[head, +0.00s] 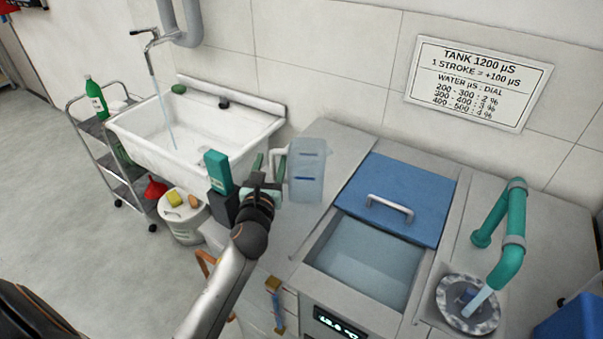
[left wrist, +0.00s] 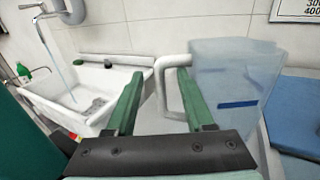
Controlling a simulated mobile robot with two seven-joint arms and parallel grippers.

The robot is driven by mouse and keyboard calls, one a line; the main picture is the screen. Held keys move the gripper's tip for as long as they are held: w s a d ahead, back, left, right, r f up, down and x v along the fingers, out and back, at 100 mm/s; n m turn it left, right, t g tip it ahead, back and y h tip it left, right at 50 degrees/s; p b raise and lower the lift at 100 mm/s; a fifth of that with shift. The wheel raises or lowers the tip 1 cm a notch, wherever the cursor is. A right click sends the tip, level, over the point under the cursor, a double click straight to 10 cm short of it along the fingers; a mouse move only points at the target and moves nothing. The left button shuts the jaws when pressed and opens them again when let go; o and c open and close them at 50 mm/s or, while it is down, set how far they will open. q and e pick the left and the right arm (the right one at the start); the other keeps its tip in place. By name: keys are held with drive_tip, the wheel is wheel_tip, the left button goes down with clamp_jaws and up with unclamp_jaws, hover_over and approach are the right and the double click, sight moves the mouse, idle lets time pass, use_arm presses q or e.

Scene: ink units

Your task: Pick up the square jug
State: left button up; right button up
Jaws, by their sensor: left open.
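The square jug (head: 307,172) is a translucent, pale blue-grey container with blue marks and a whitish handle on its left side. It stands upright on the counter beside the tank. In the left wrist view the jug (left wrist: 235,85) is at the right, and its handle (left wrist: 161,88) shows between the two green fingers. My left gripper (head: 266,162) is open, at the handle side of the jug. The right finger partly covers the handle in the wrist view. I cannot tell whether the fingertips reach around the handle or touch it. My right gripper is not in view.
A tank with water (head: 365,262) and a blue lid (head: 400,182) lies right of the jug. A teal pipe (head: 515,225) pours into a round basin (head: 493,318). Left are a white sink (head: 150,135) with running tap, a trolley (head: 110,160) and a bucket (head: 183,222).

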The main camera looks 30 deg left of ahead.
use_arm(q)
drive_tip(key=shift+x, duration=2.6)
drive_tip(key=shift+f, duration=0.2)
clamp_jaws()
drive_tip(key=shift+r, duration=0.1)
